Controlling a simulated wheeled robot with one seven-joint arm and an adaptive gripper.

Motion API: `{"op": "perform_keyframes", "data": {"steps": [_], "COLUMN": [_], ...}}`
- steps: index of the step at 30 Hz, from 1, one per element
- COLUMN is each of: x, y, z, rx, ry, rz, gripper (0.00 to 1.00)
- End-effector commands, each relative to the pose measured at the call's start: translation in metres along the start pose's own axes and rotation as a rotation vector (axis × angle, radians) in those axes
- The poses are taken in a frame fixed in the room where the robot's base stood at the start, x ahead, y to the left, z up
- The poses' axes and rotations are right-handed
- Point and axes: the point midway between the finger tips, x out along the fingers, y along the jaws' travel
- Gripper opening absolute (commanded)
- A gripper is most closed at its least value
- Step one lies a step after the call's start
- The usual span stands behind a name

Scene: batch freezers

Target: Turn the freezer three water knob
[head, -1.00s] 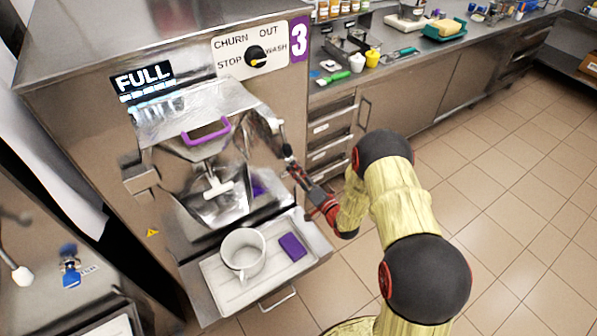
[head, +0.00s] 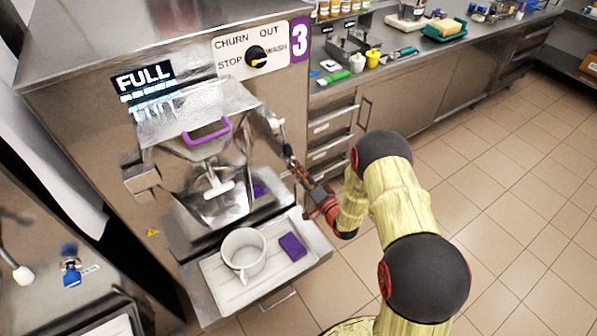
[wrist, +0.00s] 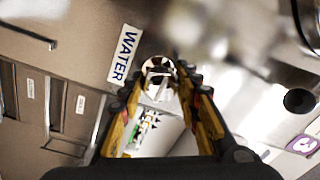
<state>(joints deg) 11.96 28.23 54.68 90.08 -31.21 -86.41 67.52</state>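Freezer three (head: 110,200) stands at the left in the head view, with a purple number plate (head: 300,38). A WATER label (wrist: 124,54) shows in the wrist view. Right of it is a round shiny metal piece, which looks like the water knob (wrist: 160,70). My gripper (wrist: 162,82) has its fingers apart, one on each side of this piece at their tips. I cannot tell whether they touch it. In the head view my gripper (head: 288,158) is at the freezer's right front edge, beside the spout; its tips are too small to judge there.
A churn dial (head: 256,57) and a FULL display (head: 145,80) are on the freezer's front. A white jug (head: 243,254) and a purple block (head: 292,246) stand on the tray below. Open floor lies at the right.

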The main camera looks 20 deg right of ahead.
Motion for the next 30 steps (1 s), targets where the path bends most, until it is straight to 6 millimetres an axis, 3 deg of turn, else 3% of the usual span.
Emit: {"op": "perform_keyframes", "data": {"steps": [7, 19, 23, 30], "x": [0.0, -0.007, -0.025, -0.074], "y": [0.0, 0.001, 0.002, 0.002], "z": [0.0, 0.0, 0.0, -0.001], "rx": [0.0, 0.0, 0.001, 0.0], "ry": [0.0, 0.001, 0.0, 0.002], "rz": [0.001, 0.002, 0.004, 0.005], "gripper": [0.49, 0.49, 0.49, 0.49]}}
